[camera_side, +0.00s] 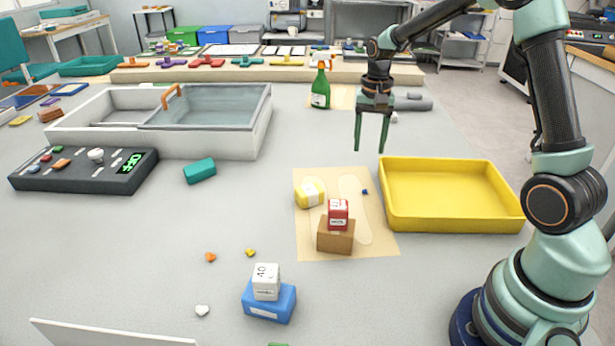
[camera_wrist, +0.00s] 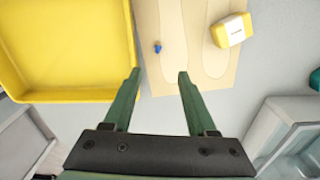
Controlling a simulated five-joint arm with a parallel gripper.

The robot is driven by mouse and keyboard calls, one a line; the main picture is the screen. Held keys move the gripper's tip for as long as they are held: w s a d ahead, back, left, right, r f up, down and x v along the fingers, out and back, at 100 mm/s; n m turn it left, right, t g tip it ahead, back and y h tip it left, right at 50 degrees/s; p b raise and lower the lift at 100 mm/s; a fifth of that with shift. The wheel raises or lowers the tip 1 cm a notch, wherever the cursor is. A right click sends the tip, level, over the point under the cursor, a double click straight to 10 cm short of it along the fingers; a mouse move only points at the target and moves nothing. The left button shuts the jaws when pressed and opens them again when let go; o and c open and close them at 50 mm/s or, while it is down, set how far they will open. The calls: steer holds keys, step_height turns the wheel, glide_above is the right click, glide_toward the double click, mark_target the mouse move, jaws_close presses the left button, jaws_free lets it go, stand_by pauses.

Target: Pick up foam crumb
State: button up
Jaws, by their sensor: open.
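Several small foam crumbs lie about. A blue crumb (camera_side: 365,191) is on the tan insole sheet (camera_side: 384,240) near the yellow tray, and it also shows in the wrist view (camera_wrist: 157,46). An orange crumb (camera_side: 210,257), a yellow crumb (camera_side: 250,253) and a whitish crumb (camera_side: 202,310) lie on the grey table at the front. My gripper (camera_side: 371,150) is open and empty, pointing down above the table behind the sheet. In the wrist view my gripper (camera_wrist: 160,75) has its fingers apart, with the blue crumb beyond the tips, slightly left of centre.
A yellow tray (camera_side: 455,222) stands right of the sheet. A yellow block (camera_side: 309,195) and a red block (camera_side: 338,214) on a brown block (camera_side: 335,238) stand on the sheet. A white bin with a clear lid (camera_side: 205,146) and a dark control panel (camera_side: 80,180) are left.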

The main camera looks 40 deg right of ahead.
mark_target(365, 189)
steer(key=f, duration=1.2)
steer(key=shift+d+f, duration=0.25)
steer(key=shift+f, duration=0.15)
jaws_close()
